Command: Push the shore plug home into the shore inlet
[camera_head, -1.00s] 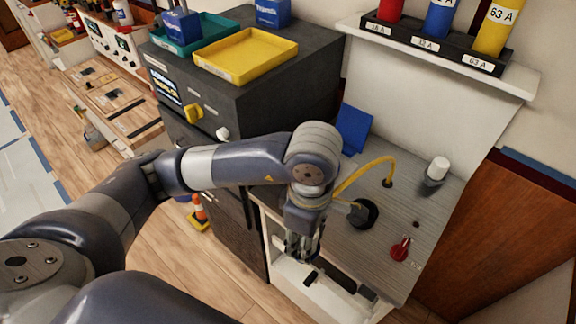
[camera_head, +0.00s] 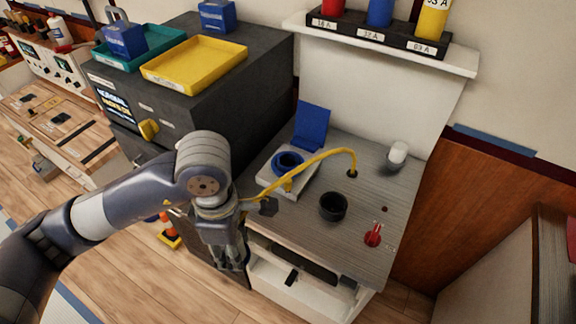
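The shore inlet (camera_head: 288,162) is a blue ring on a pale grey box on the bench top, its blue lid (camera_head: 313,122) raised behind it. A yellow cable (camera_head: 325,154) rises from a hole in the bench and arches left past the inlet's front towards my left wrist. I cannot make out the shore plug at the cable's end; my wrist hides that area. My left gripper (camera_head: 234,262) points down at the bench's front left, left of and nearer than the inlet. Its narrow fingers show, but what lies between them is unclear. My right gripper is out of view.
A black round cup (camera_head: 333,207) and a red knob (camera_head: 373,234) are on the bench, with a white-topped item (camera_head: 397,154) behind. A dark cabinet (camera_head: 240,70) with a yellow tray (camera_head: 195,64) stands left.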

